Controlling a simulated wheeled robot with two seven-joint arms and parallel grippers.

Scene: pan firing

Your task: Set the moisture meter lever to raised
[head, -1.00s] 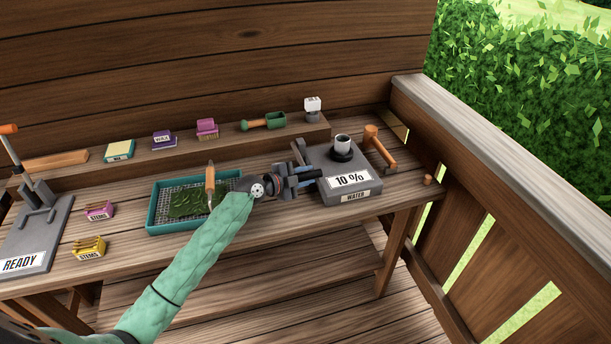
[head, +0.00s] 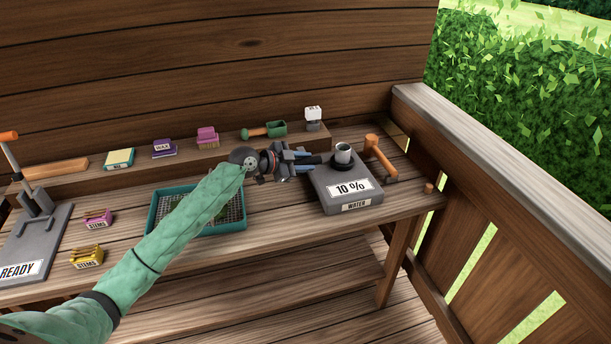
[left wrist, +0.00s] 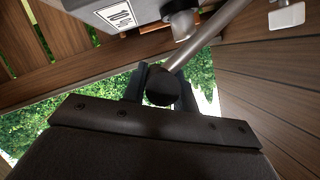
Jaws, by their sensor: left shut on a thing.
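The moisture meter (head: 345,200) is a grey box at the right end of the bench, with a "10 %" plate and a "WATER" label. A metal cup (head: 343,153) stands on its top. Its lever shows in the left wrist view as a grey rod (left wrist: 207,36) with a black knob (left wrist: 160,86). My left gripper (head: 303,162) is at the box's left side, shut on the knob; its fingers are on both sides of it in the left wrist view. In the head view the gripper mostly hides the lever, so its exact angle is hard to tell. My right gripper is out of view.
My left arm crosses the teal tray (head: 243,228). Small boxes and a green scoop (head: 277,128) line the back shelf. A railing (head: 470,140) bounds the right side.

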